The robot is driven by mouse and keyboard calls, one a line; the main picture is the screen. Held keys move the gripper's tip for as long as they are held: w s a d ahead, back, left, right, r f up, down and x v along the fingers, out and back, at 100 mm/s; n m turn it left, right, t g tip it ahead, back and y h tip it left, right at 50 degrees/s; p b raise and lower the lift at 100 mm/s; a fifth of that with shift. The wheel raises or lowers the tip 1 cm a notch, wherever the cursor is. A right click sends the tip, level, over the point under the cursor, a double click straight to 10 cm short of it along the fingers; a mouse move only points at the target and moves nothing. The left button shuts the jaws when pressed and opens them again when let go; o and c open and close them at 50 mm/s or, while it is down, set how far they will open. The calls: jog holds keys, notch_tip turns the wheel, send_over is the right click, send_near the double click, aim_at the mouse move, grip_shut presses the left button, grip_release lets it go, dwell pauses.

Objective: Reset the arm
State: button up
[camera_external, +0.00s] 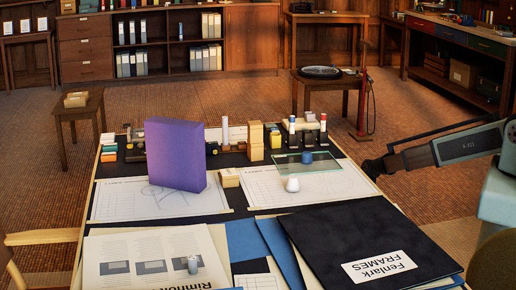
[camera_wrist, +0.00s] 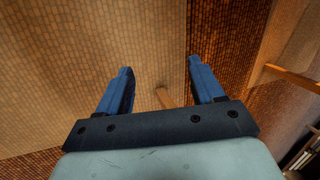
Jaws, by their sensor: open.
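My gripper (camera_external: 378,165) reaches in from the right edge in the external view, raised and just beyond the right side of the table. In the wrist view my gripper (camera_wrist: 160,88) shows two blue fingers spread apart with nothing between them. No table object touches the gripper in either view.
A purple block (camera_external: 175,154) stands upright on the drafting table. A glass sheet (camera_external: 320,163), a white piece (camera_external: 292,184) and a blue piece (camera_external: 307,157) are right of it. A black folder (camera_external: 350,235) lies in front. Several small items line the back edge.

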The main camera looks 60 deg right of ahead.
jog(key=s+a+f+n+g+h, duration=0.1)
jog(key=s+a+f+n+g, duration=0.1)
jog(key=s+a, duration=0.55)
jog(key=s+a+f+n+g, duration=0.15)
jog(key=s+a, duration=0.35)
jog(key=s, duration=0.6)
jog(key=s+a+n+g+h, duration=0.1)
jog(key=s+a+n+g, duration=0.1)
jog(key=s, duration=0.8)
jog(key=s+a+n+g+h, duration=0.1)
jog(key=s+a+g, duration=0.1)
jog(key=s, duration=0.8)
jog(key=shift+s+a+r+n+h, duration=0.2)
jog(key=shift+a+r+n+h, duration=0.2)
jog(key=shift+a, duration=0.2)
jog(key=shift+g, duration=0.25)
